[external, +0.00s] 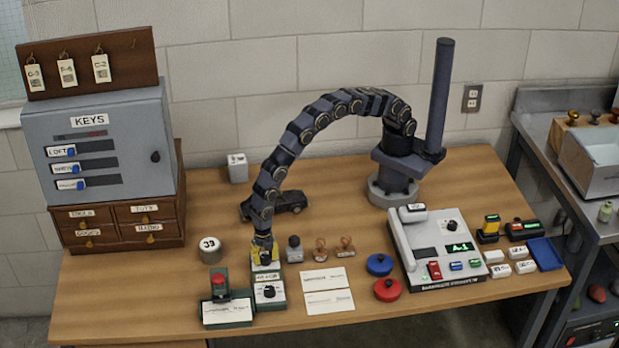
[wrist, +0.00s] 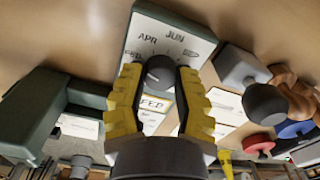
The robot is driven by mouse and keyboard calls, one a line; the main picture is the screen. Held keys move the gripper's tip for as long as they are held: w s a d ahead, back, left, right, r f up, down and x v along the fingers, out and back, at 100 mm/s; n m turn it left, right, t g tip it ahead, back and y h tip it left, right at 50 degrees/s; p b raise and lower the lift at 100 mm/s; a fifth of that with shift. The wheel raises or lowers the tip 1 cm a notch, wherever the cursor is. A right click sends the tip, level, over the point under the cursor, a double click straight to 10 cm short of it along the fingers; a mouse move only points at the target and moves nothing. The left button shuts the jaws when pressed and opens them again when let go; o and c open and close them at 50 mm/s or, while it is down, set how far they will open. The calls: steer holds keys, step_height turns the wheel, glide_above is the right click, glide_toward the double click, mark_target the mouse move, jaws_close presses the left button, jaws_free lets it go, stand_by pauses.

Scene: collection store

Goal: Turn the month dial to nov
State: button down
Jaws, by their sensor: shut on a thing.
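The month dial (wrist: 159,72) is a round dark grey knob on a white panel (wrist: 143,22) with a dark green edge. Around it I read APR, JUN and, partly covered by a finger, FEB; a label on its right is too skewed to read. A small window (wrist: 153,104) below the knob reads FEB. My gripper (wrist: 160,75) has its two yellow fingers on either side of the knob and is shut on it. In the external view my gripper (external: 264,252) points down at the back of the small dial unit, hiding the knob there.
A white-topped unit with a black knob (external: 268,293) stands just in front. A red-handled stamp device (external: 220,290) is close on the left. A dark-handled stamp (external: 294,250) and wooden stamps (external: 321,249) stand close on the right. White cards (external: 327,290) lie front right.

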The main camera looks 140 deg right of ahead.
steer(key=m, duration=0.7)
steer(key=shift+s+f, duration=0.1)
steer(key=m, duration=0.3)
steer(key=shift+m, duration=0.4)
steer(key=m, duration=0.3)
steer(key=shift+m, duration=0.3)
steer(key=m, duration=0.3)
steer(key=shift+m, duration=0.3)
steer(key=m, duration=0.3)
steer(key=shift+m, duration=0.3)
steer(key=m, duration=0.6)
